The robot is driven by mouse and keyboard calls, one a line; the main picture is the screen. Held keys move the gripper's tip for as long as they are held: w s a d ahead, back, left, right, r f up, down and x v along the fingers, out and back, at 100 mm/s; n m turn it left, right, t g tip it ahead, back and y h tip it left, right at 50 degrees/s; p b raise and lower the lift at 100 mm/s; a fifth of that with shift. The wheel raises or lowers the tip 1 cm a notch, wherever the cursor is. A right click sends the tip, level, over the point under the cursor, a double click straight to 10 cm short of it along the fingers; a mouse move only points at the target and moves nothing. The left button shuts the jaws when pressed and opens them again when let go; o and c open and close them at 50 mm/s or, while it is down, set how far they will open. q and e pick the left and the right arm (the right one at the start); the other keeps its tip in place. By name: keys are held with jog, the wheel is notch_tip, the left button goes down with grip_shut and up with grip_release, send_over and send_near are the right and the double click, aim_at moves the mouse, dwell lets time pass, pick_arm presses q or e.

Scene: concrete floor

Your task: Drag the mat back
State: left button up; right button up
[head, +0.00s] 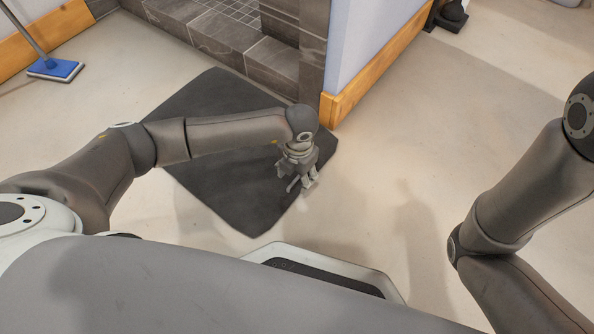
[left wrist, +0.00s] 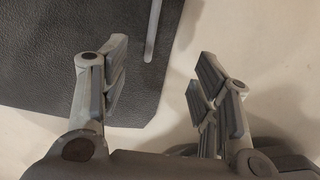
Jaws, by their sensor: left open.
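The dark grey mat (head: 235,200) lies flat on the floor in front of the tiled shower step, turned at an angle. My left gripper (head: 303,186) is over the mat's right edge, open with nothing between its fingers. In the left wrist view the mat (left wrist: 45,60) fills the upper left, and its edge runs between the open fingers of the left gripper (left wrist: 163,82). A thin grey strip (left wrist: 152,30) shows over the mat there; I cannot tell what it is. I cannot tell whether the fingers touch the mat. My right gripper is out of view.
The tiled shower step (head: 235,50) borders the mat at the back. A wall corner with a wooden baseboard (head: 365,75) stands just beyond the mat's right corner. A blue mop (head: 55,68) is at the upper left. The floor (head: 430,140) to the right is clear.

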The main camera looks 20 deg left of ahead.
aim_at(296, 189)
pick_arm(q)
notch_tip(296, 189, down, 6)
jog(key=b, duration=0.3)
jog(key=shift+a+f+b, duration=0.1)
jog(key=shift+a+b, duration=0.05)
jog(key=shift+b, duration=0.15)
jog(key=shift+c, duration=0.5)
grip_shut()
